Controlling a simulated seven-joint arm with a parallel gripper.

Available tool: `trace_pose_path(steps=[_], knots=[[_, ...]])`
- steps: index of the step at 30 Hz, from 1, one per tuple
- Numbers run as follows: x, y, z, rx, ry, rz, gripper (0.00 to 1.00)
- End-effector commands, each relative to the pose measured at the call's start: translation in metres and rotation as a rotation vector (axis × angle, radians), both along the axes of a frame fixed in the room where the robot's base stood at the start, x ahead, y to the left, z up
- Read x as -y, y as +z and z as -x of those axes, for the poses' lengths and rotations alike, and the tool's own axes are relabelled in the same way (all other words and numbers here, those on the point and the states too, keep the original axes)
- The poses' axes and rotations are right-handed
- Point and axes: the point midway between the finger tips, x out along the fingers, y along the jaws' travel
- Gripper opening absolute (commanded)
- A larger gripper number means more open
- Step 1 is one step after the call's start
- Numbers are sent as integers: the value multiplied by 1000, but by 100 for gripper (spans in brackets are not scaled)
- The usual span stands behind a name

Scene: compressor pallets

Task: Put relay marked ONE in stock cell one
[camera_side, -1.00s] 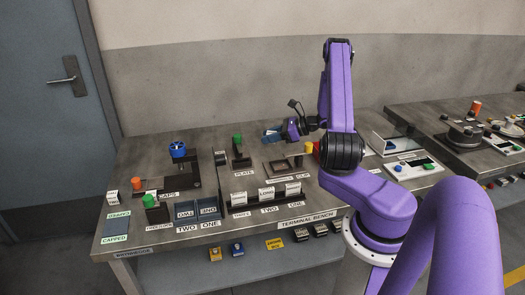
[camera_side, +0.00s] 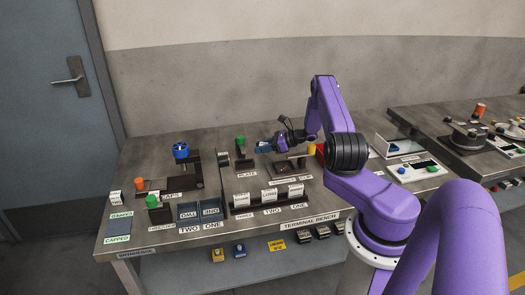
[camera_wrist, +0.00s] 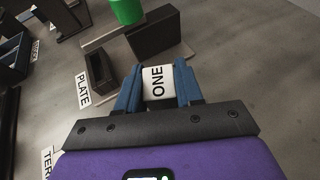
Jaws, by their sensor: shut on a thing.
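My gripper (camera_wrist: 158,84) is shut on the relay marked ONE (camera_wrist: 157,82), a white block whose label shows between the blue fingers in the wrist view. In the side view my gripper (camera_side: 263,147) is over the back of the bench, right of the green knob; the relay cannot be made out there. Stock cell one (camera_side: 211,217) is the right one of two dark blue open bins at the front left, with a ONE label before it.
A rack with several white-labelled blocks (camera_side: 268,196) stands right of the bins. A green-knobbed post (camera_side: 241,143) and the PLATE label (camera_wrist: 83,90) are close to my gripper. A blue-knobbed fixture (camera_side: 181,151) stands at the left. Open bench lies behind.

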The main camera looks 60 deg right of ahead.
Motion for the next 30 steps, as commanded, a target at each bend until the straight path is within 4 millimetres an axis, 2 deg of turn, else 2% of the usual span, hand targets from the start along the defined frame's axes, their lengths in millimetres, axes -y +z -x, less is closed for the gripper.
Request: trace_pose_path(steps=[4,17,18,20,30], knots=[[0,-14,0,1,1,0,6],[-1,-18,0,1,2,1,6],[-1,-18,0,1,2,1,46],[-1,-18,0,1,2,1,61],[-1,-16,0,2,1,1,61]])
